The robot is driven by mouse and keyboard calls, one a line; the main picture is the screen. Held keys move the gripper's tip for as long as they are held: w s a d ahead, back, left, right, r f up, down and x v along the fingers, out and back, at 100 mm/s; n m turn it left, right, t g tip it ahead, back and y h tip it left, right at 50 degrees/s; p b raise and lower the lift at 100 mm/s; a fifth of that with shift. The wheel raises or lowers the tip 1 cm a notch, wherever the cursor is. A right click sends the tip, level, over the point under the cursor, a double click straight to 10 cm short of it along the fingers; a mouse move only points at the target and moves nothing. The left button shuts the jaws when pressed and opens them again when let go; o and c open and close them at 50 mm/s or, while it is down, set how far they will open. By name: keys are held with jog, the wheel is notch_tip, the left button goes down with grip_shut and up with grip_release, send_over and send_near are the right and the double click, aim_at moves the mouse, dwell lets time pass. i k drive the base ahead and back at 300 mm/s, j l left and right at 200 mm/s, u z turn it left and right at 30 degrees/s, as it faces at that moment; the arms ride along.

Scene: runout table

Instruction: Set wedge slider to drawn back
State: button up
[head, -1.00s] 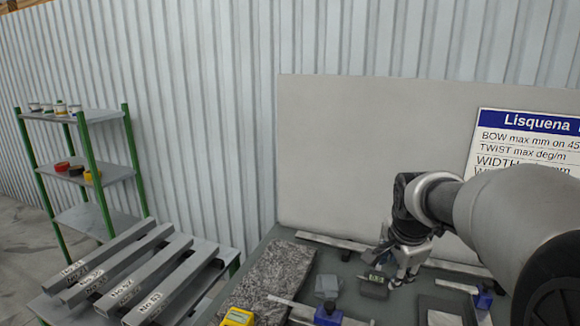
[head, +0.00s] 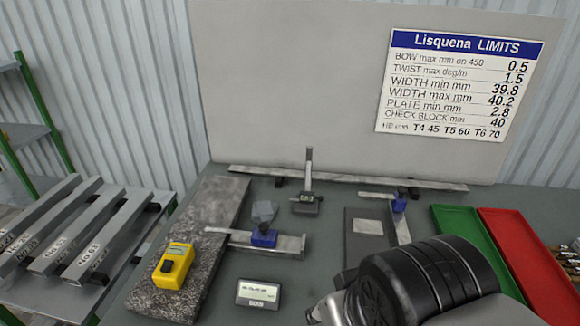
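Two blue sliders are in the head view, and I cannot tell which one is the wedge slider. One blue slider (head: 264,237) sits around the middle of a flat steel bar (head: 290,243) whose left end reaches the granite slab. The other blue slider (head: 399,203) sits at the right end of a thin steel strip (head: 376,195), by the top of a slanting steel bar (head: 402,230). My arm enters at the bottom right, with its dark wrist joint in front of the table. My gripper's fingers are out of view, below the frame or hidden.
An upright gauge (head: 307,198) with a small display stands mid-table beside a grey block (head: 264,211). A yellow meter (head: 173,266) lies on the granite slab (head: 215,205). A display box (head: 258,293) stands in front. Green (head: 470,240) and red (head: 520,250) trays are at right.

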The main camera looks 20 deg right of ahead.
aim_at(262, 236)
jog(key=k+l+u, duration=0.1)
jog(key=k+l, duration=0.4)
jog(key=l, duration=0.15)
jog(key=k+l+u, duration=0.1)
jog(key=k+l, duration=0.4)
jog(key=l, duration=0.1)
